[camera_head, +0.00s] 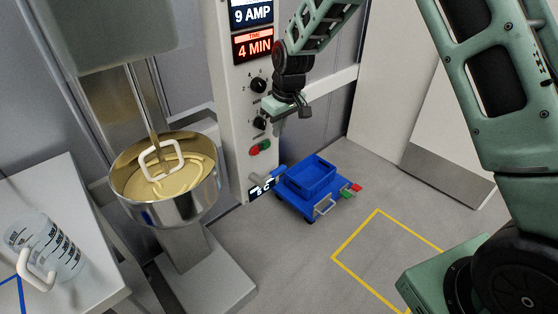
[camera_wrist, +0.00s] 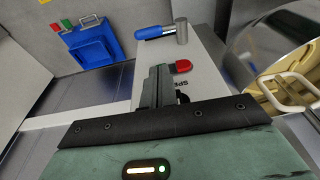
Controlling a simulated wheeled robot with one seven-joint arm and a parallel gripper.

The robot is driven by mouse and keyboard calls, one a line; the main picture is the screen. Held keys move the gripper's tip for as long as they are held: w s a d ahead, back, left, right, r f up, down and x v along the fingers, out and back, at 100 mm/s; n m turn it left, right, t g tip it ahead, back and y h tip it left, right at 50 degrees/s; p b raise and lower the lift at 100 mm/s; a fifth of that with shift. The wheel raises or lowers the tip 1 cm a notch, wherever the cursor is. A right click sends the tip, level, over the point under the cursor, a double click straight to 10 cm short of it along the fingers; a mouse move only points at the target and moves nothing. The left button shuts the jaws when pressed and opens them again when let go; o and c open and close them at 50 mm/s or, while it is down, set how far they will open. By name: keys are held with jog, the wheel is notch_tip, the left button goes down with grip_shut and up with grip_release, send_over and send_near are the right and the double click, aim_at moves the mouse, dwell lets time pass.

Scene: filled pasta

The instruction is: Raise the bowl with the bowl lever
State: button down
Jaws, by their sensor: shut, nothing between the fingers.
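The steel bowl (camera_head: 165,208) hangs under the mixer head at left, with yellow dough and a pale beater in it. Part of the bowl (camera_wrist: 258,45) shows at the right of the wrist view. The bowl lever (camera_wrist: 155,32) has a blue grip and a grey metal hub, and sticks out from the mixer's panel. In the head view its blue grip (camera_head: 279,171) shows low on the panel, beside the blue cart. My gripper (camera_head: 279,127) is shut and empty in front of the panel, above the lever. Its closed fingers (camera_wrist: 158,82) point toward the panel, apart from the lever.
A red button (camera_wrist: 181,66) and black knobs (camera_head: 258,84) are on the panel near my gripper. A blue crate (camera_head: 312,177) on a small cart stands on the floor. A measuring jug (camera_head: 45,250) stands on the left table. The yellow-marked floor area (camera_head: 385,258) is clear.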

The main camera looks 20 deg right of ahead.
jog(key=shift+w+d+f, duration=0.5)
jog(key=shift+w+d, duration=0.35)
jog(key=shift+f, duration=0.1)
jog(key=p, duration=0.5)
send_over(278, 168)
jog(key=x, duration=0.3)
jog(key=s+x, duration=0.1)
jog(key=x, duration=0.3)
jog(key=s+d+x, duration=0.1)
jog(key=x, duration=0.3)
jog(key=shift+d+f, duration=0.1)
jog(key=shift+f, duration=0.4)
jog(key=shift+s+f, duration=0.15)
jog(key=shift+f, duration=0.7)
jog(key=shift+d+f, duration=0.1)
jog(key=shift+f, duration=0.05)
